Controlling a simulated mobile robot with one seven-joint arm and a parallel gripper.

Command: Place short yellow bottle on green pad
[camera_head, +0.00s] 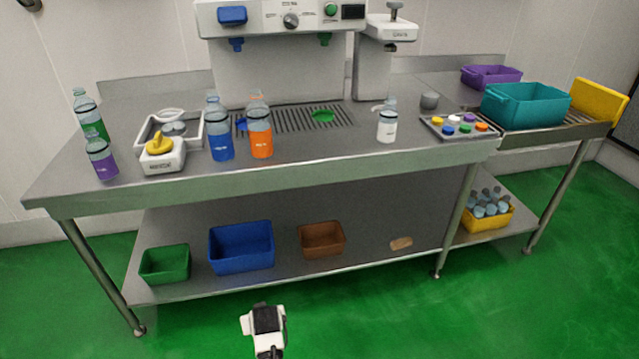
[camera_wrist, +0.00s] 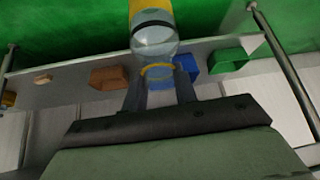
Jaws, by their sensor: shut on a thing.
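In the wrist view my gripper (camera_wrist: 158,90) is shut around the neck of a clear bottle with yellow at its far end, the yellow bottle (camera_wrist: 153,38). A yellow ring shows at the neck between the fingers. The yellow end is cut off by the top of the picture. The bottle is not visible in the head view, where a white and black part of my arm shows at the bottom. The green pad (camera_head: 323,115) lies on the slotted grate under the machine. Nothing stands on it.
An orange bottle (camera_head: 260,132) and a blue bottle (camera_head: 220,135) stand at the grate's front left. A white-labelled bottle (camera_head: 387,126) stands to its right. The machine (camera_head: 290,20) overhangs the grate. The table front (camera_head: 330,165) is clear between the orange and white-labelled bottles.

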